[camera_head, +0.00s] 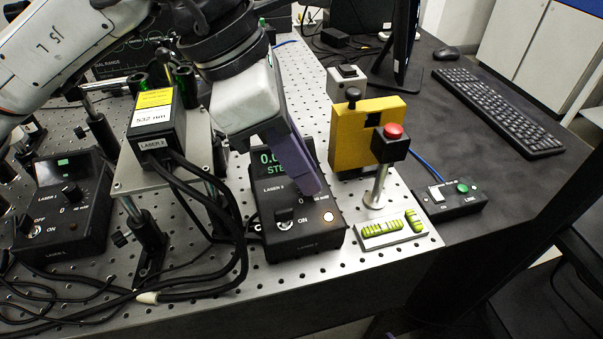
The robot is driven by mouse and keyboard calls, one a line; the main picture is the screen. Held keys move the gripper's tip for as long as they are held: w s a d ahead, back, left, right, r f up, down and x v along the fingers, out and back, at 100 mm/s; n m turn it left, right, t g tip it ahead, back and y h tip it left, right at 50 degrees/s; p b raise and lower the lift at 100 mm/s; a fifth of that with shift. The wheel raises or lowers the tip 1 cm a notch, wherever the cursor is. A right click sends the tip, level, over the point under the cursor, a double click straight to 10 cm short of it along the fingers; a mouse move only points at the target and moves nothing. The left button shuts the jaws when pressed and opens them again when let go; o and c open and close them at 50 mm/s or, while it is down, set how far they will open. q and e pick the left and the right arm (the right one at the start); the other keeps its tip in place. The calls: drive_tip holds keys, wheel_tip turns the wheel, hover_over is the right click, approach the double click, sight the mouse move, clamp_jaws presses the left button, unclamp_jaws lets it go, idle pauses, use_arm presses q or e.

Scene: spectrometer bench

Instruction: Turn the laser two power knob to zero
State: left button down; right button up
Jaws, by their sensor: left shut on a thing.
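The laser two power unit (265,205) is a black box near the front of the perforated bench. Its green display (268,160) is partly covered and shows digits starting "0.0". A toggle switch (284,222) and a lit round lamp (328,217) sit on its lower front. My left gripper (308,188) reaches down from above over the right side of its face, with purple fingers shut. The power knob is hidden behind these fingers; they are closed on it where it sits. My right gripper is not in view.
A second black laser unit (62,205) with knob and switch stands at left. The 532 nm laser head (156,125) and loose cables (215,200) lie between. A yellow block (350,140), a red-button post (393,132) and a small green-marked tray (392,232) stand close on the right.

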use_arm(q)
drive_tip(key=shift+f+n+b, duration=0.1)
drive_tip(key=shift+n+b, duration=0.35)
drive_tip(key=shift+n, duration=0.15)
drive_tip(key=shift+t, duration=0.3)
drive_tip(key=c, duration=1.7)
unclamp_jaws()
drive_tip(key=v, duration=1)
drive_tip(key=shift+s+d+r+p, duration=0.1)
drive_tip(key=shift+r+p, duration=0.25)
